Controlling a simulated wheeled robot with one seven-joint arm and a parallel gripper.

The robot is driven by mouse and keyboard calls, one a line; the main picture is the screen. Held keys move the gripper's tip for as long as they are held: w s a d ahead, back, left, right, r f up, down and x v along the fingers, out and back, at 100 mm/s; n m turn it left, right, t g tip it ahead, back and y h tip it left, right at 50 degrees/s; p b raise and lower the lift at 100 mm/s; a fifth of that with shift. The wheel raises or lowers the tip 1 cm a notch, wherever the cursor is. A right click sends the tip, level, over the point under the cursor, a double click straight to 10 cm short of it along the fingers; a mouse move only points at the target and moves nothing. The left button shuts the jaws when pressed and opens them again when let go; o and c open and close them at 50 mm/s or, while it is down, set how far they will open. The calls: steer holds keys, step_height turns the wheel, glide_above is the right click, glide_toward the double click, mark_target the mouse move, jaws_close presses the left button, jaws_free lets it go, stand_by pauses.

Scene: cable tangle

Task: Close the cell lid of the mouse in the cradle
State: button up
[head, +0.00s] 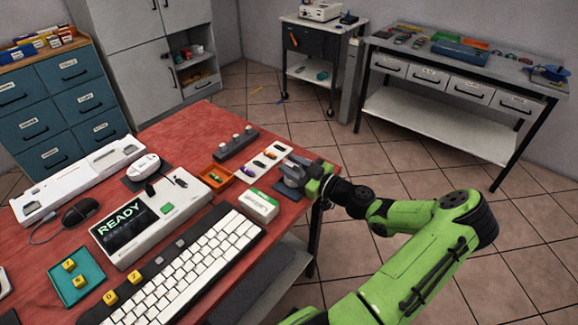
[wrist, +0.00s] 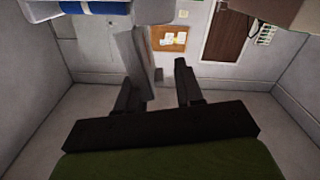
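A white mouse (head: 143,165) sits at the left back of the red table, on a dark grey base (head: 133,185) that looks like the cradle. Its cell lid is too small to make out. My gripper (head: 290,172) is at the table's right edge, well to the right of the mouse. In the wrist view my gripper (wrist: 157,78) has its two dark fingers apart. A pale grey slab (wrist: 138,55) shows by the left finger; I cannot tell whether it is near or far. The mouse is not in the wrist view.
A console reading READY (head: 130,232), a keyboard (head: 185,275), a black mouse (head: 79,213), an orange tray (head: 217,177) and a teal tray (head: 92,265) crowd the red table (head: 185,125). A white card with small items (head: 263,160) lies near my gripper. The table's back is clear.

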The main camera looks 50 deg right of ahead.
steer(key=shift+w, duration=0.55)
jaws_close()
